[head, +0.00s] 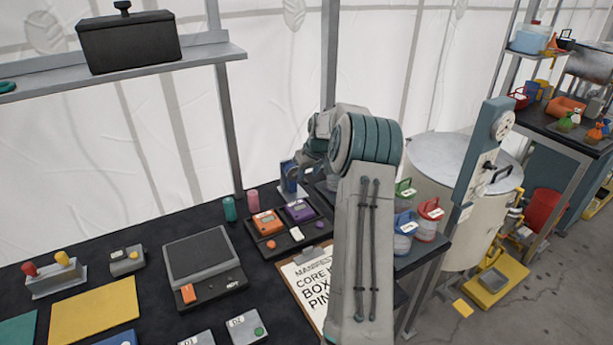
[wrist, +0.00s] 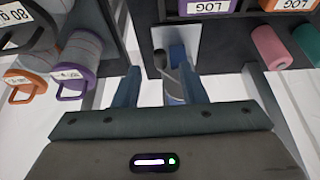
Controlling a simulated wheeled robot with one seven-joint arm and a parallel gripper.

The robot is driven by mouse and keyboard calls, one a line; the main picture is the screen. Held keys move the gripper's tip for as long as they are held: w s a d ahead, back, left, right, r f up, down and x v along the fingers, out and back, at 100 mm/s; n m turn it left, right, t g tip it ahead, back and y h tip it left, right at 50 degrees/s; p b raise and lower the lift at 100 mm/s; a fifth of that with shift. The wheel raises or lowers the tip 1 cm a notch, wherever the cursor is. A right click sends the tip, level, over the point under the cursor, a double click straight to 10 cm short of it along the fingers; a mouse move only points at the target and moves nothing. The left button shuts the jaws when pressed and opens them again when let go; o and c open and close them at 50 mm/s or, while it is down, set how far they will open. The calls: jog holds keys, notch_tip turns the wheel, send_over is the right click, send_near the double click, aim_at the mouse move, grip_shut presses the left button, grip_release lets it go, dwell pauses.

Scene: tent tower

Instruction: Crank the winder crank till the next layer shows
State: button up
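What looks like the winder crank is a black handle (head: 497,173) on the teal post (head: 482,150) at the right in the head view, below a round white dial (head: 503,125). I cannot tell for sure that it is the crank. My gripper (head: 292,182) is far to its left, mostly hidden behind my own arm, near a blue object with a pale panel. In the wrist view my gripper (wrist: 161,85) has its blue fingers apart. A grey curved piece (wrist: 166,70) and a blue block (wrist: 178,57) show between and beyond them, with clear space beside the left finger.
A large pale drum (head: 440,165) stands behind the post. Jars with coloured handles (head: 428,220) stand at the table's right end. A tray holds an orange device (head: 266,223) and a purple device (head: 299,211). A pink cylinder (wrist: 272,47) is at right in the wrist view.

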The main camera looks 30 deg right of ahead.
aim_at(306, 181)
jog(key=shift+p+x, duration=0.35)
jog(key=shift+x, duration=1.6)
grip_shut()
